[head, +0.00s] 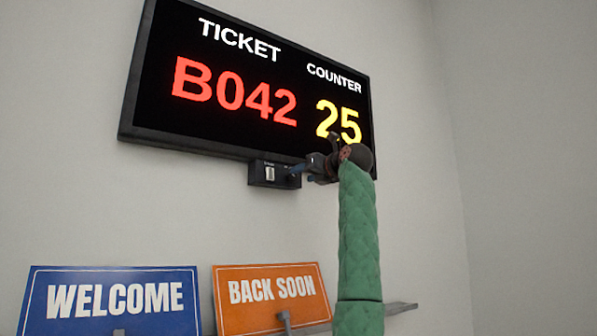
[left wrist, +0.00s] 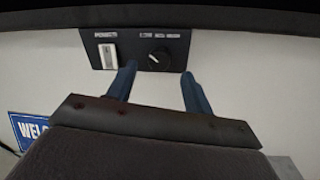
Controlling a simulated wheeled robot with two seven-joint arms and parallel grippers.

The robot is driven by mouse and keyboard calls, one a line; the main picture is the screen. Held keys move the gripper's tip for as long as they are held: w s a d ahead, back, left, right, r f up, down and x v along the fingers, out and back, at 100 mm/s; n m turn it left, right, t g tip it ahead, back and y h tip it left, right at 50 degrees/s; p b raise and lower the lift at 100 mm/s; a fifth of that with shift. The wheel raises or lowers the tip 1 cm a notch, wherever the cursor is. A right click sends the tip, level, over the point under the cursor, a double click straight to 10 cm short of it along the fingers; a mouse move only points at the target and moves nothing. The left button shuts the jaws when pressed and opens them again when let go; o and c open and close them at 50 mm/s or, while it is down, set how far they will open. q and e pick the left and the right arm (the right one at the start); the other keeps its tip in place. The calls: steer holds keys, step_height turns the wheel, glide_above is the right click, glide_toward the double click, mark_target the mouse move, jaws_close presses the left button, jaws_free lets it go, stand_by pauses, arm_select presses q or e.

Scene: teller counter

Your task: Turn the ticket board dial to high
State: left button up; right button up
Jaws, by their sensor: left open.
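The ticket board (head: 250,85) hangs on the wall and reads B042 and counter 25. A small black control box (head: 262,174) sits under its lower edge. In the left wrist view the box's panel (left wrist: 135,36) carries a white rocker switch (left wrist: 107,55) on the left and a round black dial (left wrist: 159,56) on the right. My left gripper (head: 298,172) is at the right end of the box. In the left wrist view its two blue fingers (left wrist: 160,78) are apart, below and to either side of the dial, with nothing between them. The dial's labels are too small to read surely. My right gripper is not in view.
A blue WELCOME sign (head: 112,300) and an orange BACK SOON sign (head: 268,294) stand below on a grey shelf (head: 400,308). The board's lower edge overhangs close above the box. The wall right of the board is bare.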

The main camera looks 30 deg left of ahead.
mark_target(295, 176)
arm_select(q)
steer(key=shift+p+x, duration=0.8)
steer(key=shift+x, duration=1.05)
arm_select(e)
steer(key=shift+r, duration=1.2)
arm_select(q)
steer(key=c, duration=1)
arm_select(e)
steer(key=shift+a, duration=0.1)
